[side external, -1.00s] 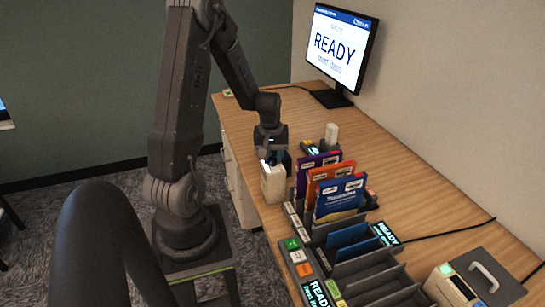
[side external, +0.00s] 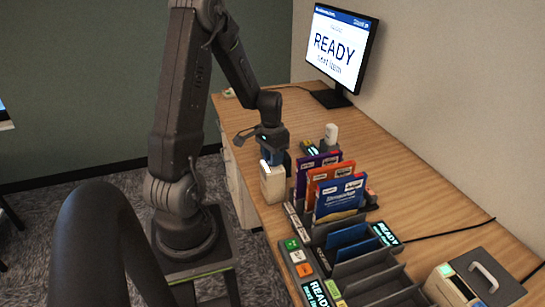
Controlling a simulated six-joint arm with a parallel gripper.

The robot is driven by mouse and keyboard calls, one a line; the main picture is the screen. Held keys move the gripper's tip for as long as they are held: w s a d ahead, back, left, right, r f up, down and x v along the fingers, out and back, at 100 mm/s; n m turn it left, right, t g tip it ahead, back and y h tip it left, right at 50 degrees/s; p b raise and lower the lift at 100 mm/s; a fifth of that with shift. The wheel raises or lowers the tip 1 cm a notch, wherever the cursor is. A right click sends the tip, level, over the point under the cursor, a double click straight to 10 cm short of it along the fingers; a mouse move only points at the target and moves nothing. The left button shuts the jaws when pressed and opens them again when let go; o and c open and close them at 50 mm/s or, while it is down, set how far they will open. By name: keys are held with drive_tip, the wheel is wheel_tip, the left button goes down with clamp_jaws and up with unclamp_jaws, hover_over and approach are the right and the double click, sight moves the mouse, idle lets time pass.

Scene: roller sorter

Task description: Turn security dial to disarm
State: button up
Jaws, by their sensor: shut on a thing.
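My gripper (side external: 272,158) is at the top of a small white box (side external: 272,184) on the desk's left edge, pointing down. It is shut on a part there that its jaws hide. That part fits the security dial, but the dial's face and its setting cannot be made out at this size. A dark piece of my wrist sticks out to the left above the box.
A rack (side external: 360,270) with several dark dividers stands right of the box, holding purple, orange and blue packets (side external: 340,200). A monitor (side external: 340,45) reading READY stands at the back. A handled box (side external: 475,280) is at lower right. The desk (side external: 420,190) right of the rack is mostly clear.

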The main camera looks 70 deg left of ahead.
drive_tip(key=shift+m, duration=1)
drive_tip(key=o, duration=0.9)
drive_tip(key=shift+o, duration=0.2)
wheel_tip(320, 180, up, 14)
drive_tip(key=shift+a, duration=0.35)
drive_tip(key=shift+f, duration=0.1)
